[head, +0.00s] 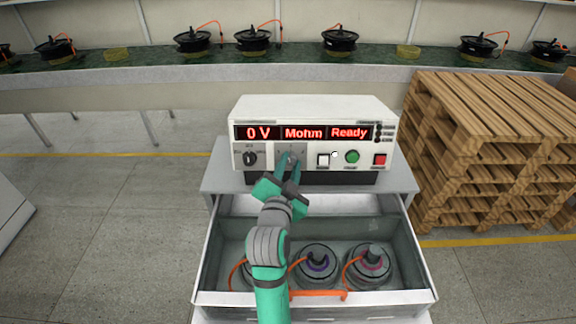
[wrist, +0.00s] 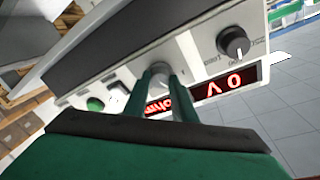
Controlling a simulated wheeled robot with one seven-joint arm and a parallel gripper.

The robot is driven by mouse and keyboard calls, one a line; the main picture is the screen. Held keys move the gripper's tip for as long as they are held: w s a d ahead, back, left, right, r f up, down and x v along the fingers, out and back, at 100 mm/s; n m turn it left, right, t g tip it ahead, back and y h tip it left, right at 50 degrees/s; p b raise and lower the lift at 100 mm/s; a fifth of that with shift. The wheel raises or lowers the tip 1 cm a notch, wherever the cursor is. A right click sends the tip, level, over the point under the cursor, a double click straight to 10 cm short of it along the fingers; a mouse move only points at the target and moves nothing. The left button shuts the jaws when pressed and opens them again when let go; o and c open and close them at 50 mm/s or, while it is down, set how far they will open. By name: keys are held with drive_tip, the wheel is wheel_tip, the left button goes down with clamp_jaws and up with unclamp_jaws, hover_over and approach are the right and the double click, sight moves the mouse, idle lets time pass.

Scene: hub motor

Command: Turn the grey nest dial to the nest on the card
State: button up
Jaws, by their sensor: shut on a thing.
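The tester (head: 310,108) is a white box with red displays reading "0 V", "Mohm" and "Ready". My gripper (head: 290,163) is at its front panel, shut on the grey nest dial (wrist: 159,70). In the wrist view the two green fingers (wrist: 159,88) stand on either side of the dial. The dial's pointer and most of its scale marks are hidden or too small to read. A black knob (head: 250,159) sits on the panel left of the grey dial; it also shows in the wrist view (wrist: 233,42). I cannot make out the card.
White, green (head: 352,157) and red buttons sit right of the dial. Wooden pallets (head: 490,150) stand at the right.

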drive_tip(key=m+g, duration=0.1)
drive_tip(key=m, duration=0.4)
drive_tip(key=shift+r+h, duration=0.1)
drive_tip(key=shift+h, duration=0.2)
drive_tip(key=shift+d, duration=0.1)
drive_tip(key=o, duration=1.1)
drive_tip(key=shift+c, duration=0.2)
drive_tip(key=shift+s, duration=0.1)
drive_tip(key=v, duration=1)
drive_tip(key=shift+s+a, duration=0.2)
